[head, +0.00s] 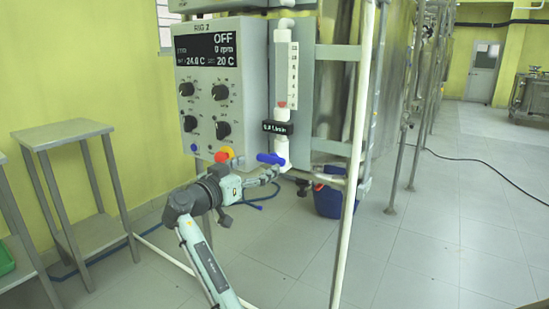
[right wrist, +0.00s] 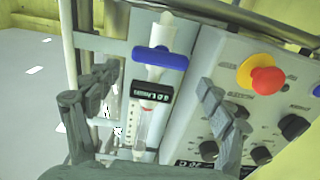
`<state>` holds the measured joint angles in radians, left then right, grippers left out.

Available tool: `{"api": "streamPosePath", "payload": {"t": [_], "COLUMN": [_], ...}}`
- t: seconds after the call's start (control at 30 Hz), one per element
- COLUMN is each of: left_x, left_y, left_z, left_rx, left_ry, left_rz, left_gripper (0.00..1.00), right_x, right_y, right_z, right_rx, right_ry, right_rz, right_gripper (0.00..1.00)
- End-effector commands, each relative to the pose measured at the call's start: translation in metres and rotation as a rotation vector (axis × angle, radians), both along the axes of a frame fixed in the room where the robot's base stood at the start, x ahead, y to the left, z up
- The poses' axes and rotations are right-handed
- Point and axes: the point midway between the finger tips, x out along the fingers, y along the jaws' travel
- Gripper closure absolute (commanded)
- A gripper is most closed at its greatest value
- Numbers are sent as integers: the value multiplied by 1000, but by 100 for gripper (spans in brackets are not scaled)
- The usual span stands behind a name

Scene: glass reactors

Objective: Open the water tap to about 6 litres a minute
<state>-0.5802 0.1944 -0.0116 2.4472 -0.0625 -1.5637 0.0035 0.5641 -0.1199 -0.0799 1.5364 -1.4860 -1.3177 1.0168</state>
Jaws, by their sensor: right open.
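The water tap's blue handle (head: 271,158) is at the foot of a clear flow tube (head: 286,75) on the rig's right side. It lies across the white pipe, and it also shows in the right wrist view (right wrist: 160,58). A red float (head: 281,104) sits low in the tube. A small black flow display (head: 277,128) is above the handle; its digits are too small to read surely. My right gripper (head: 268,174) is just below the handle. In the right wrist view its open fingers (right wrist: 158,88) stand either side of the pipe, with the handle beyond them. My left gripper is out of view.
The control box (head: 207,85) reads OFF and has several black knobs. A red and yellow stop button (head: 224,154) is close left of the handle. A pale frame post (head: 350,150) stands to the right. A metal side table (head: 65,135) is at left; open floor lies right.

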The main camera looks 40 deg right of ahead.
Motion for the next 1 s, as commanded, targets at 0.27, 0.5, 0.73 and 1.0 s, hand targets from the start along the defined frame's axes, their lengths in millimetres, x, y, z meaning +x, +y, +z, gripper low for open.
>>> {"api": "streamPosePath", "payload": {"t": [0.27,0.5,0.73,1.0], "left_x": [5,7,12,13], "left_y": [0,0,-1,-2], "left_z": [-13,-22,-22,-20], "left_rx": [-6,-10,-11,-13], "left_ry": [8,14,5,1], "left_rz": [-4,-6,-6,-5], "left_gripper": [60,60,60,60], "right_x": [17,25,25,25], "right_y": [-43,-62,-63,-63], "right_z": [1,0,-1,-1], "right_rx": [-1,0,1,1], "right_ry": [2,3,3,3], "right_rz": [-2,0,1,1], "right_gripper": [19,19,19,48]}}
